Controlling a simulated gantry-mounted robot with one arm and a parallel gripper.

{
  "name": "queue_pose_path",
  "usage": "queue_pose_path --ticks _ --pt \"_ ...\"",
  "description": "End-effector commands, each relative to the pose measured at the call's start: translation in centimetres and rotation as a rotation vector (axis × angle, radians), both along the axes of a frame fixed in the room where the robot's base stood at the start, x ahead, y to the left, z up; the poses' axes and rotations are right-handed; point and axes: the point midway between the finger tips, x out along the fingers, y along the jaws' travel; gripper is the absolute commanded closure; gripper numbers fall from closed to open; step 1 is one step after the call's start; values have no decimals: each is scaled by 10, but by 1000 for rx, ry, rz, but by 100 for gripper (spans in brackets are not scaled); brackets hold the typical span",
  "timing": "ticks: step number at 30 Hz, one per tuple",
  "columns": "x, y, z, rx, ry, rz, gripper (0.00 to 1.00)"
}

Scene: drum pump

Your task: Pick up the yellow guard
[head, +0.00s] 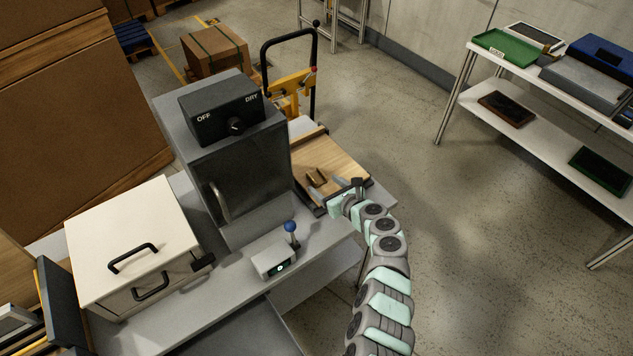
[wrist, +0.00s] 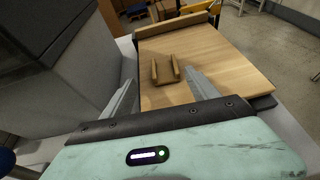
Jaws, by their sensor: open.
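I see no part that is clearly a yellow guard. A small brown U-shaped piece with two upright sides lies on the wooden board (head: 340,160); I cannot tell whether it is the guard. This U-shaped piece (wrist: 165,72) shows near the middle of the wrist view, and also in the head view (head: 316,178). My gripper (head: 330,192) is over the near part of the board, close to the piece. In the wrist view my gripper (wrist: 161,88) is open, its fingers wide apart and empty, with the piece beyond and between them.
A dark-fronted dryer box (head: 240,165) stands left of the board. A small box with a blue-knobbed lever (head: 290,228) sits in front. A cream drawer box (head: 135,240) is at left. A yellow cart (head: 290,85) stands behind. Open floor lies right, before a shelf (head: 530,90).

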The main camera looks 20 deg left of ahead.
Motion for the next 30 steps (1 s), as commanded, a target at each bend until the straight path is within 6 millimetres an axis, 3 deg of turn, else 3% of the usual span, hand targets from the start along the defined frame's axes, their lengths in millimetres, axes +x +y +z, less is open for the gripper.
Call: queue_pose_path --ticks 18,28,30 --pt "35 35 -19 -3 -2 2 31" --pt "37 37 -16 0 -2 -1 31" --pt "37 37 -16 0 -2 -1 37"
